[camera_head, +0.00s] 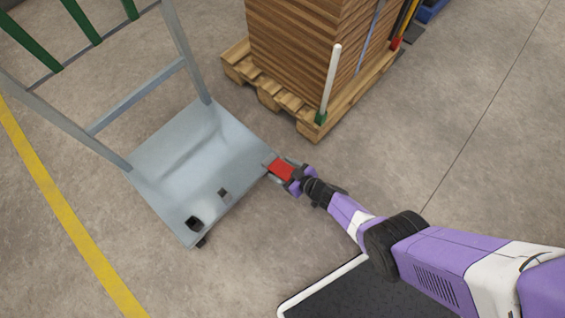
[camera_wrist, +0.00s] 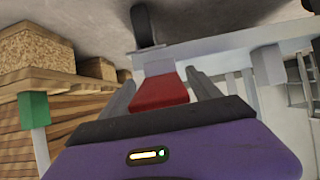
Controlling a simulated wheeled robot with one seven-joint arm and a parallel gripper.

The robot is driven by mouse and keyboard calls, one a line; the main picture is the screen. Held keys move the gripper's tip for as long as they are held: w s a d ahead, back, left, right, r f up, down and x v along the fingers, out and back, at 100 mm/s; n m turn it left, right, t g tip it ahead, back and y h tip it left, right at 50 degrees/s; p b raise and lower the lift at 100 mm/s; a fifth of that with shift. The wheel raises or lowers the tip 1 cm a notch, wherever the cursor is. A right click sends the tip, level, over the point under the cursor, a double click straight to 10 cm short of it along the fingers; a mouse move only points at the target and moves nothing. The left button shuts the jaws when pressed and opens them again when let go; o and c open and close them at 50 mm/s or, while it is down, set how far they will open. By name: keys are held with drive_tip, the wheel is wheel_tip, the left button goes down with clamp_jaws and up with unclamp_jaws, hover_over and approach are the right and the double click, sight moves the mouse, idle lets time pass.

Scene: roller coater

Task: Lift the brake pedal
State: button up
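The red brake pedal (camera_head: 281,169) sticks out from the right corner of the grey metal cart's platform (camera_head: 195,150). In the wrist view the pedal (camera_wrist: 160,92) lies between the two grey fingers of my gripper (camera_wrist: 160,78). A finger stands on each side of it, and the fingers look spread with small gaps beside the pedal. In the head view my gripper (camera_head: 283,172) is at the pedal, reaching in from the right. Contact between fingers and pedal cannot be made out. The pedal's underside is hidden.
A stack of wooden boards (camera_head: 300,45) stands on a pallet (camera_head: 270,95) behind the pedal, with a white pole with a green base (camera_head: 330,85) at its near corner. The cart's upright frame (camera_head: 187,50) rises at the left. The floor at the right is clear.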

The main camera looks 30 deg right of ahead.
sight(289, 173)
idle(0.3)
drive_tip(key=p+v, duration=0.5)
drive_tip(key=v, duration=0.1)
drive_tip(key=shift+w+r, duration=0.1)
drive_tip(key=shift+r, duration=0.1)
drive_tip(key=shift+s+d+r+p, duration=0.2)
drive_tip(key=shift+s+r+p, duration=0.05)
drive_tip(key=shift+s+p, duration=0.3)
drive_tip(key=shift+s, duration=0.3)
